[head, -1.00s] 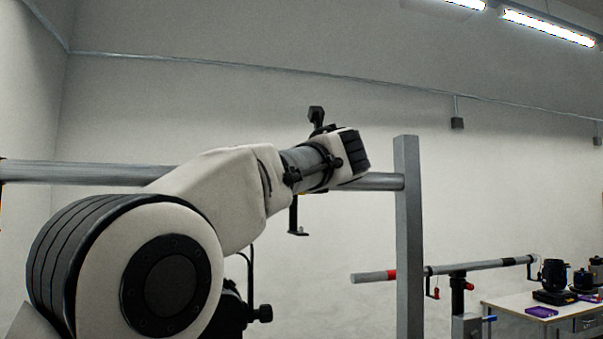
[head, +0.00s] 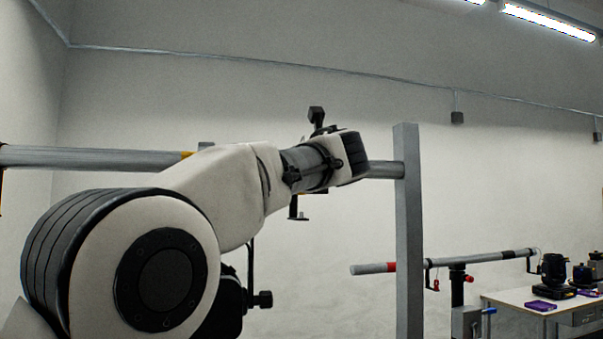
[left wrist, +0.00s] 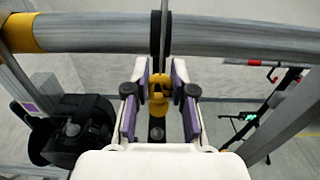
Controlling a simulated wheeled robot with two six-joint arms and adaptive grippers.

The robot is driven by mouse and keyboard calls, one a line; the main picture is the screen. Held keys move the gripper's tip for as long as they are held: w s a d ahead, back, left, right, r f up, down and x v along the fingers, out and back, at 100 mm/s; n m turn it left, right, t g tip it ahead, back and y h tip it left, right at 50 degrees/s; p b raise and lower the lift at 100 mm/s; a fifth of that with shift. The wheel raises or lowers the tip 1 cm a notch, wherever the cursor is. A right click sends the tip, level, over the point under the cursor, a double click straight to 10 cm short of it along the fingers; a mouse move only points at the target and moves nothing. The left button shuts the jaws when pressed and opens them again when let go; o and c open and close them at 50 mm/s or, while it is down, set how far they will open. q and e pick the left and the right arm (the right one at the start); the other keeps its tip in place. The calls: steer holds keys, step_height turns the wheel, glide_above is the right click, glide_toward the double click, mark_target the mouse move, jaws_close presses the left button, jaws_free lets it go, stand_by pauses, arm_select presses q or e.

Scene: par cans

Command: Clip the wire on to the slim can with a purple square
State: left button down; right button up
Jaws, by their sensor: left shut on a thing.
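My left gripper (left wrist: 160,88) has two fingers with purple inner pads and is shut on a yellow clip (left wrist: 158,97), just below a thick grey bar. A dark strand, perhaps the wire, runs up from the clip past the bar. A black can-shaped lamp (left wrist: 72,130) hangs at the left of the left wrist view, apart from the gripper. A small purple square (left wrist: 31,107) shows beside it; I cannot tell whether it is on that lamp. In the head view my left arm hides its gripper. My right gripper is out of view.
The grey bar (head: 85,157) meets an upright post (head: 408,230). A second bar with a red band (head: 391,267) stands farther right. A white table (head: 512,297) carries black lamps (head: 556,272) and a flat purple thing (head: 541,305).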

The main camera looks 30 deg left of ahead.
arm_select(q)
steer(key=shift+f+b, duration=0.6)
steer(key=shift+f, duration=0.25)
steer(key=shift+s, duration=0.1)
steer(key=s+a+b, duration=0.2)
steer(key=s+b, duration=0.1)
steer(key=s+a+b, duration=0.2)
steer(key=s+b, duration=0.1)
steer(key=b, duration=0.1)
steer(key=s+a+b, duration=0.3)
steer(key=shift+a+f, duration=0.1)
steer(key=shift+f, duration=0.25)
steer(key=shift+s+a+r+b, duration=0.15)
steer(key=shift+s+b, duration=0.05)
steer(key=shift+b, duration=0.15)
stand_by(0.7)
